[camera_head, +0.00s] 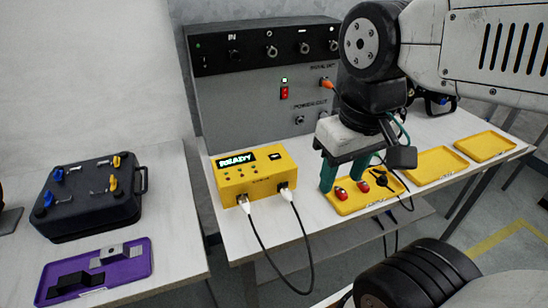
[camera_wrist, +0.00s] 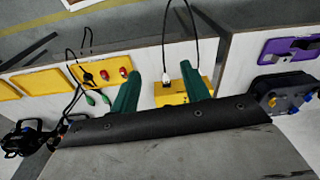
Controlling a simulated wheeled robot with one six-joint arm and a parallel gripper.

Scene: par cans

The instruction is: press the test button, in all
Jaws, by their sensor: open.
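A yellow tester box (camera_head: 240,188) stands on the white bench in the head view. Its lit display (camera_head: 236,159) seems to read READY. Small coloured dots and a dark rectangular control (camera_head: 275,157) are on its top; I cannot tell which is the test button. My gripper (camera_head: 341,182) has green fingers, apart and empty, right of the box and above a yellow tray. In the wrist view the box (camera_wrist: 172,99) shows partly between the fingers of my gripper (camera_wrist: 158,85); its rest is hidden.
A yellow tray (camera_head: 345,208) holds two red-ended connectors and black clips. Two more yellow trays (camera_head: 432,165) lie to the right. A grey panel (camera_head: 235,105) with knobs and a red switch stands behind. At left are a black case (camera_head: 90,200) and a purple tray (camera_head: 125,275).

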